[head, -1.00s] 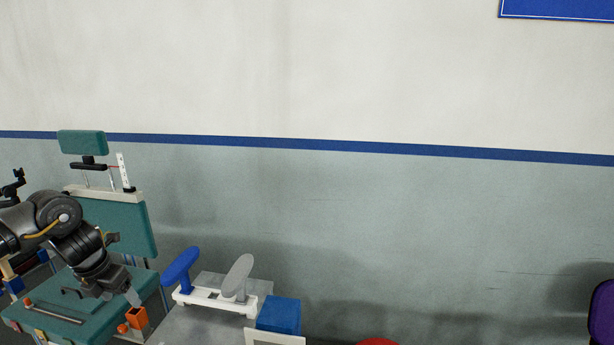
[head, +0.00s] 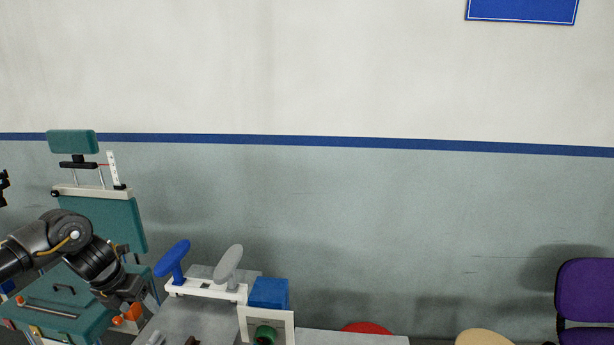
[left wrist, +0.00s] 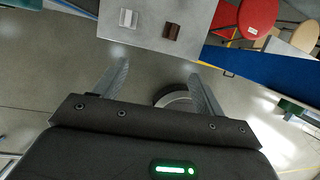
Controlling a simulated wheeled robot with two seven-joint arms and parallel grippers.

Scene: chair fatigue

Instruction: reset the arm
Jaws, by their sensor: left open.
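My left arm comes in from the left in the head view, in front of a teal chair-like test rig (head: 115,222). My left gripper (head: 128,300) is low, near an orange block (head: 133,312), and its fingertips are hard to make out there. My right arm and gripper are not seen.
A grey table holds a white stand with blue (head: 173,260) and grey (head: 228,265) paddles and a blue box (head: 268,293). The table edge (left wrist: 150,45) lies beyond the fingers in the wrist view. A red stool (head: 367,328) and purple chair (head: 585,287) stand right.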

